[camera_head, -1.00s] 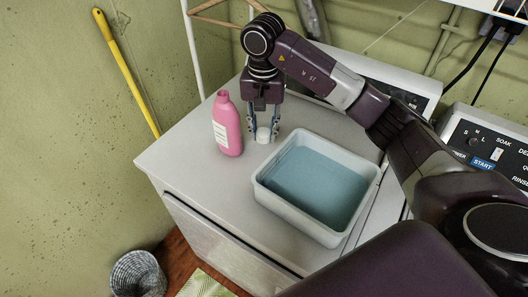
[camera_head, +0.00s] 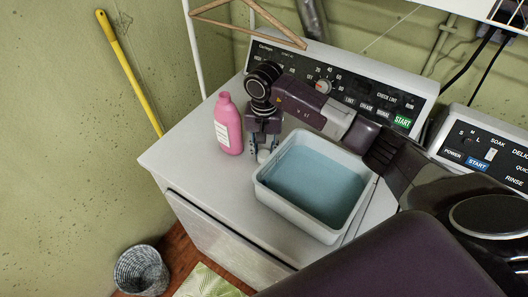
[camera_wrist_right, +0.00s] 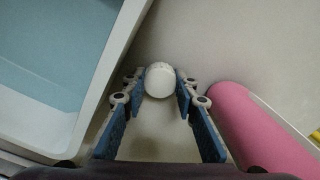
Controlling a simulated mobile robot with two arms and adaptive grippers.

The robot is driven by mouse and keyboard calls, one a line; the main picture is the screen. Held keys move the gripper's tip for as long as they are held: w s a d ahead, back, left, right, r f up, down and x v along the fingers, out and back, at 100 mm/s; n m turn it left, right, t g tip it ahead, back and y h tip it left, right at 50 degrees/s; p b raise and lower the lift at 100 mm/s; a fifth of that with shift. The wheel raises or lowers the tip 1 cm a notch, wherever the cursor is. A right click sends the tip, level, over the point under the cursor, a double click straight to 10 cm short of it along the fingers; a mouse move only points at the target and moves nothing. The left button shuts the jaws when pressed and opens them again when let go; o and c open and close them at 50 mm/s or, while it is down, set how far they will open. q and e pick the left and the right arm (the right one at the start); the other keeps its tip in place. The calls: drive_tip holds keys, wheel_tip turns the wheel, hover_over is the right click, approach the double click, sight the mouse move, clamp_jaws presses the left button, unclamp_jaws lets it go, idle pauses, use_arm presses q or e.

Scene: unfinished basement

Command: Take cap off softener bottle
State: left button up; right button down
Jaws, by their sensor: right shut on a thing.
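The pink softener bottle (camera_head: 228,128) stands upright on the washing machine's white top, with no cap on its neck. It also shows at the right of the wrist view (camera_wrist_right: 262,130). My right gripper (camera_head: 263,150) points down between the bottle and the tub. It is shut on the round white cap (camera_wrist_right: 159,80), which sits between its fingertips in the wrist view. In the head view the cap (camera_head: 263,157) shows low, just above or on the machine top; I cannot tell which. My left gripper is not in view.
A white tub (camera_head: 300,217) of bluish water stands close to the right of my gripper. The machine top (camera_head: 200,172) is clear in front of the bottle. A control panel (camera_head: 350,85) rises behind. A wicker basket (camera_head: 141,271) stands on the floor.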

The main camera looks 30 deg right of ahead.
drive_tip(key=c, duration=1.5)
unclamp_jaws()
drive_tip(key=shift+f, duration=0.1)
drive_tip(key=shift+c, duration=0.2)
